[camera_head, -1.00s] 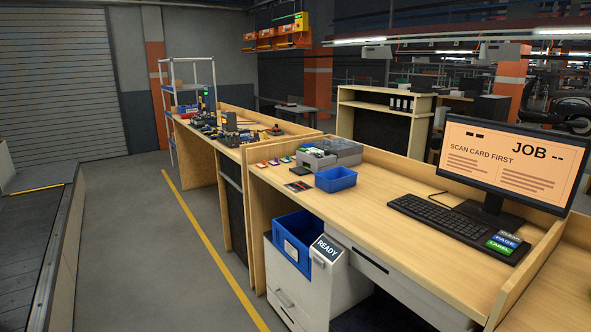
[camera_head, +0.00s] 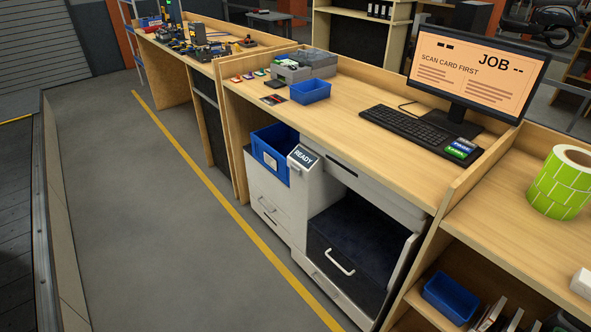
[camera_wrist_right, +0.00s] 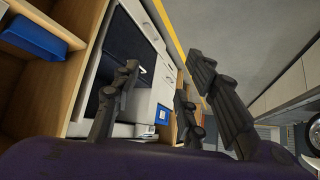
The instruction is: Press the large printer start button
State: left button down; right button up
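A white printer (camera_head: 307,205) with a tilted READY panel (camera_head: 303,157) stands under the desk in the head view. I cannot make out a large start button on it. The monitor (camera_head: 478,67) on the desk reads JOB and SCAN CARD FIRST. Small blue and green label keys (camera_head: 460,148) lie at the right end of the keyboard (camera_head: 408,128). My right gripper (camera_wrist_right: 160,78) shows only in the right wrist view, its dark fingers spread apart with nothing between them. White cabinet fronts show beyond it. My left gripper is in neither view.
A blue bin (camera_head: 270,152) sits left of the READY panel, and a small blue tray (camera_head: 310,91) is on the desk. A green label roll (camera_head: 562,183) stands on the right desk. Grey floor (camera_head: 150,220) is clear left of the yellow line (camera_head: 222,196).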

jog(key=shift+w+r, duration=0.15)
jog(key=shift+w, duration=0.15)
